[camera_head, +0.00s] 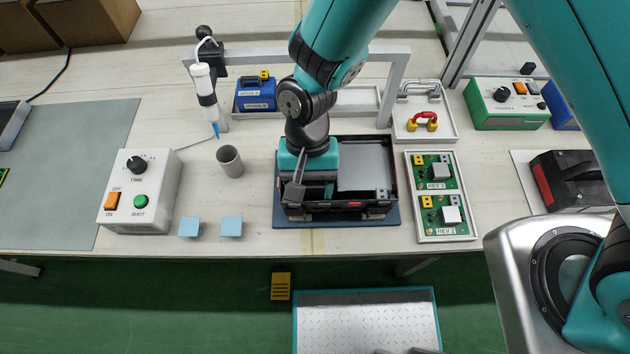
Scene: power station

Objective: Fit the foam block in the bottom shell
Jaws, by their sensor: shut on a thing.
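The bottom shell (388,208) is an open black tray-like box on a dark blue mat (340,220) at the middle of the bench. A grey plate or part (363,168) shows in its right side. My gripper (310,186) points down into the left side of the shell. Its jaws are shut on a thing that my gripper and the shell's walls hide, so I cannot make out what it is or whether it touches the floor. Two light blue blocks, probably foam, stand on the bench left of the shell: one (190,228) and another (232,227).
A grey cup (230,160) and a dispenser syringe on a stand (206,88) are left of the shell. A control box (140,190) stands further left. A tray with two green boards (441,238) lies close on the right. A metal frame (396,75) spans behind.

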